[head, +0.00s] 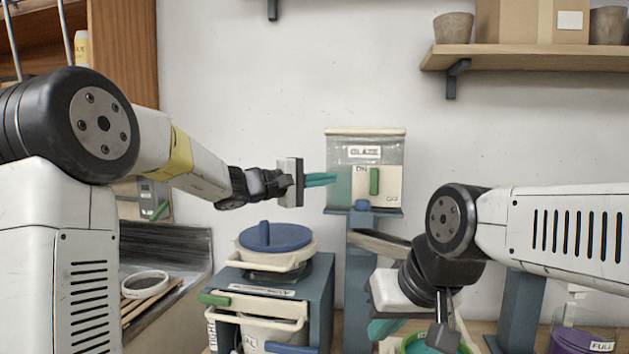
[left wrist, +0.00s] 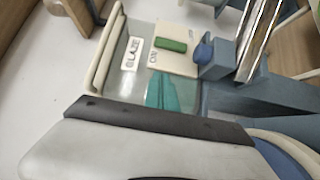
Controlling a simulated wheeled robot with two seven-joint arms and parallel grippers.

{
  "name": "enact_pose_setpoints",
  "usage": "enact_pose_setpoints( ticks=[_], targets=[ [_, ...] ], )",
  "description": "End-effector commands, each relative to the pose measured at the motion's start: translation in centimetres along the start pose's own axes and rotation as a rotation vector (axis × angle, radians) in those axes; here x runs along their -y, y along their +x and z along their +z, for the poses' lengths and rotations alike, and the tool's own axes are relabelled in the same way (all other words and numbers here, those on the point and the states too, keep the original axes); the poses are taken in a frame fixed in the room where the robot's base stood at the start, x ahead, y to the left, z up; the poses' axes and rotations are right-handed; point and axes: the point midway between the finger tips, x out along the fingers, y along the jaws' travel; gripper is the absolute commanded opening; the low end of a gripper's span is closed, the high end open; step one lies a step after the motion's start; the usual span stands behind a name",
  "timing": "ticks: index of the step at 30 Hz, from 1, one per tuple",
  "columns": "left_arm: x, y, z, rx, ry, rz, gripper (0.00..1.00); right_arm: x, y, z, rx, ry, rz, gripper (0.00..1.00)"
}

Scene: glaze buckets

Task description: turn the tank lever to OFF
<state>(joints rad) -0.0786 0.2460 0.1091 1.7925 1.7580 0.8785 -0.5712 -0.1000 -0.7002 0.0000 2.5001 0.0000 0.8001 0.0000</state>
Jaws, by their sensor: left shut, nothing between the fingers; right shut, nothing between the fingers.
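The glaze tank (head: 342,146) stands on a blue post at the middle back, labelled GLAZE. Its green lever (head: 375,181) points upright on a cream plate, with ON at the upper left and OFF at the lower right. In the left wrist view the lever (left wrist: 171,45) lies beside the ON mark. My left gripper (head: 322,179) is shut and empty, its teal fingertips just left of the tank front, apart from the lever. The fingers also show in the left wrist view (left wrist: 172,96). My right gripper (head: 384,328) is shut and low, partly hidden by its own wrist.
A blue knob (head: 362,205) sits below the plate. A blue-lidded bucket (head: 275,238) stands on a blue stand (head: 318,285) at the lower left. A green-topped container (head: 420,345) is near my right gripper. A wooden shelf (head: 520,57) hangs at upper right.

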Motion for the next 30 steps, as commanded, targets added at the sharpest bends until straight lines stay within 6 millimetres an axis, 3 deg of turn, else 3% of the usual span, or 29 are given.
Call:
enact_pose_setpoints(
  ticks=[6, 12, 30],
  targets=[
    [0.1, 4.9, 0.1, 0.004, -0.001, 0.0, 0.0, 0.0, 0.0, 0.0, 0.0, 0.0, 0.0, 0.0],
    [0.0, 7.1, 2.0, 0.003, 0.0, 0.0, 0.0, 0.0, 0.0, 0.0, 0.0, 0.0, 0.0, 0.0],
    [0.0, 8.0, 2.9, 0.0, 0.001, -0.002, 0.0, 0.0, 0.0, 0.0, 0.0, 0.0, 0.0, 0.0]
  ],
)
